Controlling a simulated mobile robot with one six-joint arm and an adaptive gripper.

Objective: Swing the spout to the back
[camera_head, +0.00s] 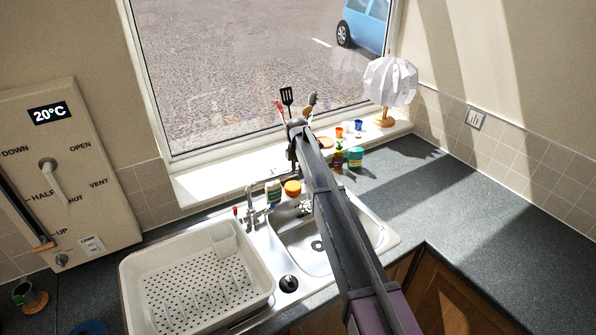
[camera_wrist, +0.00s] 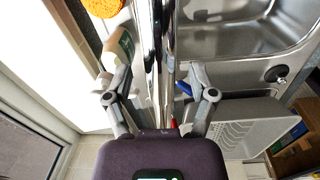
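The chrome tap (camera_head: 251,212) stands at the back edge of the sink, between the drying rack and the basin. In the wrist view its shiny chrome spout (camera_wrist: 155,45) runs up the picture between my fingers. My gripper (camera_wrist: 158,76) is open, with one finger on each side of the chrome. I cannot tell whether either finger touches it. A blue tap mark (camera_wrist: 184,87) and a red one (camera_wrist: 173,124) show beside the right finger.
A green-and-white bottle (camera_wrist: 119,46) stands close to my left finger, with an orange sponge (camera_wrist: 100,6) beyond. A paper lamp (camera_head: 390,82) stands on the sill. The right counter (camera_head: 480,215) is clear.

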